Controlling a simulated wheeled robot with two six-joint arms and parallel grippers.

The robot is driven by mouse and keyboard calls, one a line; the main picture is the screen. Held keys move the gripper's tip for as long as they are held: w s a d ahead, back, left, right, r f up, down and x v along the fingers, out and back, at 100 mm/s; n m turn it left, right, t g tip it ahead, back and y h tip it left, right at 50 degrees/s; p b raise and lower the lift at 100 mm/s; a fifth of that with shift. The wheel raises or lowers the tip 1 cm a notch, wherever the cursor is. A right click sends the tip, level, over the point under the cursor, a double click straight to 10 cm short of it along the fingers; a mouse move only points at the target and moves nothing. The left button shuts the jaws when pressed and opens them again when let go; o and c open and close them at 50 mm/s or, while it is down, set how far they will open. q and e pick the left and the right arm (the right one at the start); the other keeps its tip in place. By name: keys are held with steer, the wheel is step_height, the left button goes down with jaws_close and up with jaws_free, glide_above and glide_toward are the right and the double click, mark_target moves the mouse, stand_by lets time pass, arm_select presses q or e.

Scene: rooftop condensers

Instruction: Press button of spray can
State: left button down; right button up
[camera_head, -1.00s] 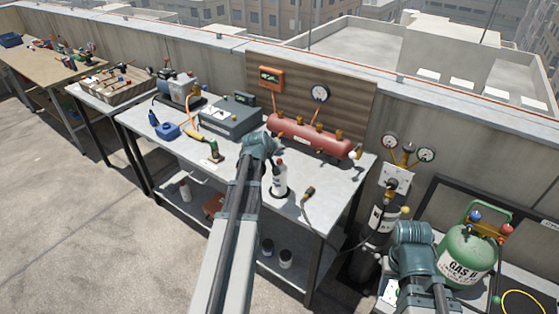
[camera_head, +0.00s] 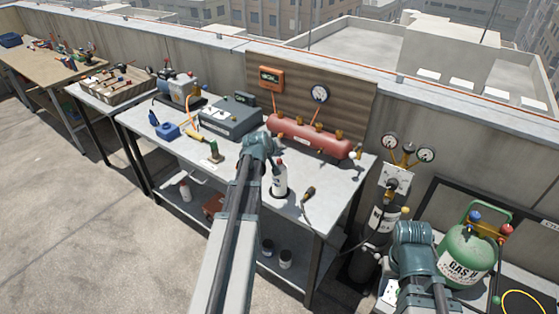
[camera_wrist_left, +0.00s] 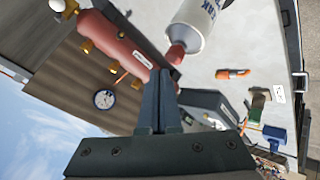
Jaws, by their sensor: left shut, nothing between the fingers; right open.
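The spray can (camera_head: 279,182) is white with a red top and stands upright on the grey workbench (camera_head: 330,185). In the left wrist view the white can (camera_wrist_left: 203,22) shows at the top, with its red button end (camera_wrist_left: 175,54) pointing toward the fingers. My left gripper (camera_wrist_left: 161,75) is shut and empty, its fingertips close beside the red top; I cannot tell whether they touch.
A red manifold tank (camera_head: 303,135) lies behind the can. A grey case (camera_head: 228,116), a green-handled tool (camera_head: 214,150) and a blue object (camera_head: 168,130) are to the left. A black-tipped hose tool (camera_head: 309,193) lies right of the can. A green gas cylinder (camera_head: 467,255) stands by my right gripper.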

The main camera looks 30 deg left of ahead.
arm_select(q)
steer(key=shift+f, duration=0.1)
stand_by(0.3)
steer(key=shift+f+b, duration=0.3)
steer(key=shift+b, duration=0.1)
steer(key=shift+f+b, duration=0.55)
stand_by(0.6)
steer(key=shift+r, duration=0.1)
steer(key=shift+r+p, duration=0.9)
steer(key=shift+p, duration=0.1)
step_height(320, 180, up, 5)
steer(key=p, duration=0.5)
